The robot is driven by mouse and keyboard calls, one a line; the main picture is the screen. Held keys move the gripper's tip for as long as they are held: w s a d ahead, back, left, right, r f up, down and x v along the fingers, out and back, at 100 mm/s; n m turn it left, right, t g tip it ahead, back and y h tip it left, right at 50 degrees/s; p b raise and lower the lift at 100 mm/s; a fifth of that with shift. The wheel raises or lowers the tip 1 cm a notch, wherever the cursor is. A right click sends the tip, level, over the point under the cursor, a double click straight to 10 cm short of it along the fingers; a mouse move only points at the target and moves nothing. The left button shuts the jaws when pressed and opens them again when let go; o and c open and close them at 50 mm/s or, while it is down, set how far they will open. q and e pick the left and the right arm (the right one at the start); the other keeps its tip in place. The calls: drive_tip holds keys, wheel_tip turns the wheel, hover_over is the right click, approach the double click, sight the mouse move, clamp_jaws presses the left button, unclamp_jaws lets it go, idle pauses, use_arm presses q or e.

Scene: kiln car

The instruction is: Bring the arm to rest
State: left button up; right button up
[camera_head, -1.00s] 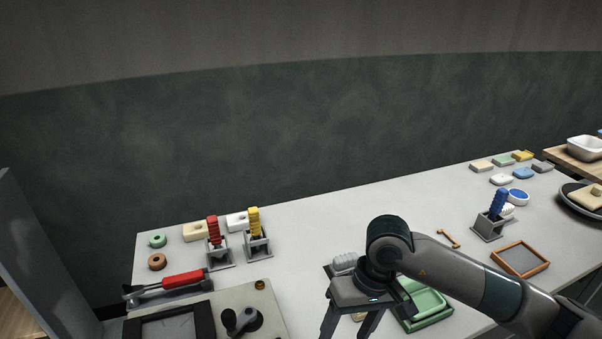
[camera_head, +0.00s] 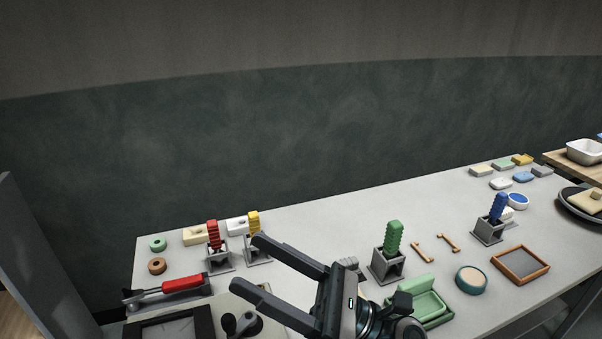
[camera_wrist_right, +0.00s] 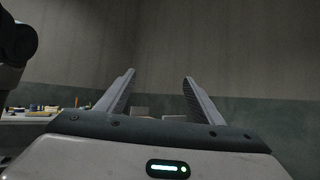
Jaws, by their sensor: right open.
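My right gripper (camera_head: 258,264) is in the lower middle of the head view, raised over the front of the table, its two dark fingers pointing left. The fingers are wide apart with nothing between them. In the right wrist view the open fingers (camera_wrist_right: 158,88) point at the bare wall, and the space between them is empty. Part of my arm shows at the bottom of the head view. My left gripper is not seen.
The grey table (camera_head: 340,220) carries a green-handled tool in a stand (camera_head: 392,245), a red one (camera_head: 213,238), a blue one (camera_head: 497,208), a green tray (camera_head: 425,304) and a wooden frame (camera_head: 520,264). The table's middle back is clear.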

drive_tip(key=w+d+f+m+t+h, duration=0.2)
drive_tip(key=w+d+m+t+h, duration=0.5)
drive_tip(key=m, duration=0.6)
drive_tip(key=w+d+f+m+t+h, duration=0.25)
drive_tip(key=d+m+t+h, duration=0.3)
drive_tip(key=m+t, duration=0.5)
drive_tip(key=s+d+f+m+g+h, duration=0.1)
drive_tip(key=d+f+m+g+h, duration=0.3)
drive_tip(key=f+m, duration=0.45)
drive_tip(key=d+f+m+g+h, duration=0.2)
drive_tip(key=d+f+m+h, duration=0.45)
drive_tip(key=f, duration=0.25)
drive_tip(key=s+d+f+m+g+h, duration=0.1)
drive_tip(key=s+d+f+m+g, duration=0.15)
drive_tip(key=s+f, duration=0.3)
drive_tip(key=s+d+f+m+g, duration=0.1)
drive_tip(key=s+f+m+g, duration=0.25)
drive_tip(key=f, duration=0.25)
drive_tip(key=s+d+f+m+g, duration=0.1)
drive_tip(key=s+f+m+g, duration=0.55)
drive_tip(key=s, duration=1.05)
wheel_tip(320, 180, down, 30)
drive_tip(key=n+g, duration=0.2)
drive_tip(key=s+d+f+g, duration=0.1)
drive_tip(key=s+d+f, duration=0.2)
drive_tip(key=s+f, duration=1.5)
drive_tip(key=shift+s+f+y, duration=0.3)
drive_tip(key=shift+s+f, duration=0.05)
drive_tip(key=shift+s, duration=0.3)
drive_tip(key=shift+d, duration=0.1)
